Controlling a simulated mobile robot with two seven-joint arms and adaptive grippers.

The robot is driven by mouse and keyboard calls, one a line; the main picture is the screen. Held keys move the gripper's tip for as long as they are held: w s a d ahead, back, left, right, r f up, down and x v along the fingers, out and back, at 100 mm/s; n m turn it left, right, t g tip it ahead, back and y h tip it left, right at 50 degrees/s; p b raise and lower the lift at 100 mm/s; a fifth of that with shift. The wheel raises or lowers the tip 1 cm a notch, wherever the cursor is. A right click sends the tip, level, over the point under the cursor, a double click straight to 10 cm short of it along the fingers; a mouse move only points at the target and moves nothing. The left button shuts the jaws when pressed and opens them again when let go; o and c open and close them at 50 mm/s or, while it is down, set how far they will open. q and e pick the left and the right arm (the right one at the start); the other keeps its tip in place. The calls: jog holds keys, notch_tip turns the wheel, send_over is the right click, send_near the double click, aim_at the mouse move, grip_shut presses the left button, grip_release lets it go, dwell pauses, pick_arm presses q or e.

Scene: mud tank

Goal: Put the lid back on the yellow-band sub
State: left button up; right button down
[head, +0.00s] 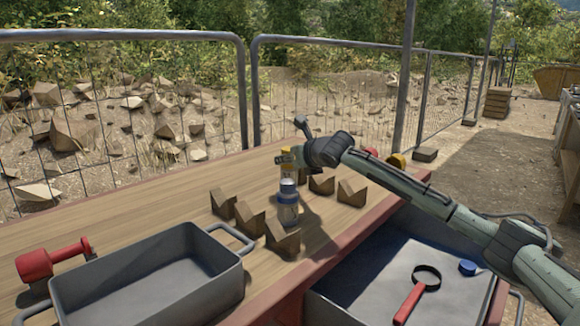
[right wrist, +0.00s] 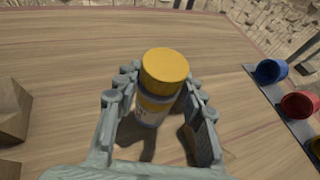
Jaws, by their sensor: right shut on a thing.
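My right gripper (right wrist: 160,95) is shut on this bottle, a finger on each side. In the head view my right gripper (head: 289,159) is above the table near the yellow. A clear bottle with a blue band (head: 288,206) stands just below and in front in that view, overlapping it. Whether the yellow-band sub touches the table is unclear. My left gripper is not in view.
Several brown wedge blocks (head: 281,238) stand around the bottles. A grey bin (head: 225,284) and a red tool (head: 50,262) are at left. A grey tray (head: 345,295) holds a magnifier (head: 414,292) and blue lid (head: 467,267). Coloured cups (right wrist: 300,104) line the table's edge.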

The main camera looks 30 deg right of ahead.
jog(key=shift+f, duration=0.85)
jog(key=c, duration=0.9)
grip_release()
jog(key=shift+f, duration=0.1)
jog(key=v, duration=1.2)
jog(key=shift+d, duration=0.1)
